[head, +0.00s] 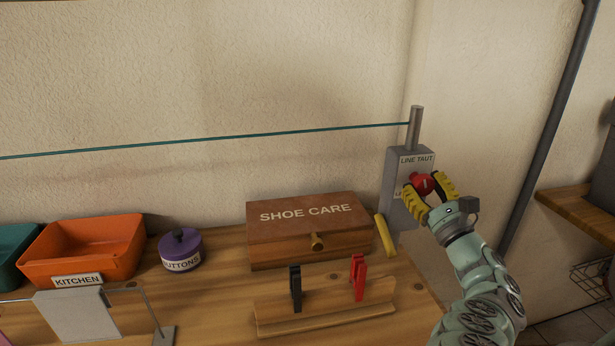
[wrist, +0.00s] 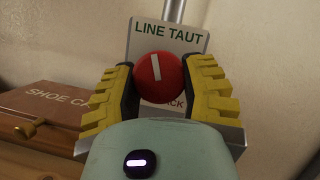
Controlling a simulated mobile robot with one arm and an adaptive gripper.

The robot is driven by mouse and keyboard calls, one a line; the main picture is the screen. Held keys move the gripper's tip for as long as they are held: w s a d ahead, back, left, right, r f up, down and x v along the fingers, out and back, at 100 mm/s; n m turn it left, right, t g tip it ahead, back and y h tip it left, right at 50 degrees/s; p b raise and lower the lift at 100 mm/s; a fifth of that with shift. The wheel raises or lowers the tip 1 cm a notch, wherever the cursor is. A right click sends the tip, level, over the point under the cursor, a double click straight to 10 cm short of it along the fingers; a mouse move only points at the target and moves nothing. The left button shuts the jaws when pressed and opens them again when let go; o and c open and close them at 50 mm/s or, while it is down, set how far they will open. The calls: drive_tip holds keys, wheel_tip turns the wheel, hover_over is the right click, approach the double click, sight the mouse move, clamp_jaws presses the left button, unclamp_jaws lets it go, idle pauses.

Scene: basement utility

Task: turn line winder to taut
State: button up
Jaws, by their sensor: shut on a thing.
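The line winder (head: 396,160) is a grey box with a metal post, at the right end of the worktop. Its upper label reads "LINE TAUT"; the lower label is mostly hidden, with "CK" showing in the wrist view. A red round knob (wrist: 159,77) with a white mark sits on its front. The mark is near upright in the wrist view, pointing towards "LINE TAUT". My gripper (head: 429,188) has its yellow-padded fingers shut on either side of the knob. The teal line (head: 250,135) runs nearly straight from the post to the left edge.
A "SHOE CARE" box (head: 308,230) and a yellow object (head: 385,236) stand left of the winder. A wooden rack (head: 325,311) holds a black and a red peg. A purple "BUTTONS" pot (head: 181,250) and orange "KITCHEN" bin (head: 85,250) are further left.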

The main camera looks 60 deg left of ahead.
drive_tip(key=shift+f+m+t+p, duration=0.15)
drive_tip(key=shift+m+t, duration=0.3)
drive_tip(key=shift+m, duration=0.45)
drive_tip(key=shift+f+m+t+p, duration=0.1)
drive_tip(key=shift+m+t+p, duration=0.25)
drive_tip(key=shift+m, duration=0.55)
drive_tip(key=o, duration=1.2)
drive_tip(key=shift+r, duration=0.2)
drive_tip(key=shift+d, duration=0.1)
drive_tip(key=v, duration=1.1)
drive_tip(key=shift+s+d, duration=0.3)
drive_tip(key=shift+f, duration=0.15)
